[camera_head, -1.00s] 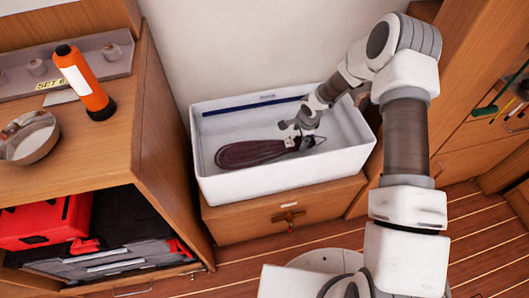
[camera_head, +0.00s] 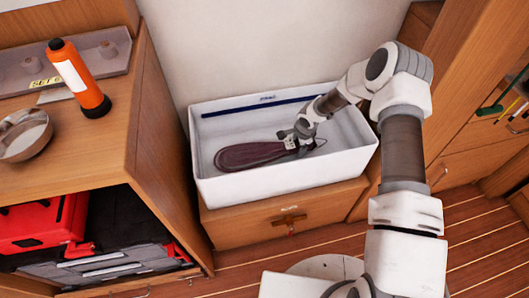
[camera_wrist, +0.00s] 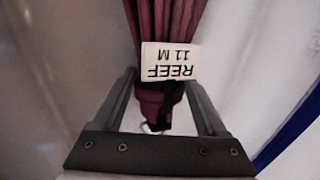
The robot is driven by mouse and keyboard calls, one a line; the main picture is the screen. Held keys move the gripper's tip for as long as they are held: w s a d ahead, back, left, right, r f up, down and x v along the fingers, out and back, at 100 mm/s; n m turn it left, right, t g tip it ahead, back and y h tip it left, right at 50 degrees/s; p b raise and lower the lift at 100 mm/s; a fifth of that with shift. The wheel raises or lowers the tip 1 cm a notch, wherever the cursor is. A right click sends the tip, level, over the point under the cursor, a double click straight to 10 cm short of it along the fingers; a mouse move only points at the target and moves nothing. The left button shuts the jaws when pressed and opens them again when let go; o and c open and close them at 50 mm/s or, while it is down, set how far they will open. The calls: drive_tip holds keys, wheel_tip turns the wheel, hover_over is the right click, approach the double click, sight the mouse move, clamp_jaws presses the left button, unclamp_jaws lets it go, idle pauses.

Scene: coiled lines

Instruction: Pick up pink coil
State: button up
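The coil (camera_head: 250,155) is a dark maroon-pink bundle of line lying in the white bin (camera_head: 285,188). Its rounded end points left and its narrow bound end points right. In the wrist view the coil (camera_wrist: 166,22) runs up out of the picture and carries a white tag (camera_wrist: 169,61) reading "REEF 11 M", upside down. My gripper (camera_head: 297,138) is down in the bin at the bound end. In the wrist view my gripper (camera_wrist: 160,76) is open, with one finger on each side of the bound end and gaps visible beside it.
The bin's walls surround my gripper, and a dark blue strip (camera_head: 250,106) runs along its back inside. The bin stands on a wooden drawer unit (camera_head: 260,229). A wooden cabinet at left holds an orange bottle (camera_head: 83,80) and a metal bowl (camera_head: 24,136).

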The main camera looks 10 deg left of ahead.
clamp_jaws()
wheel_tip(320, 180, up, 10)
drive_tip(key=p, duration=0.3)
idle(0.4)
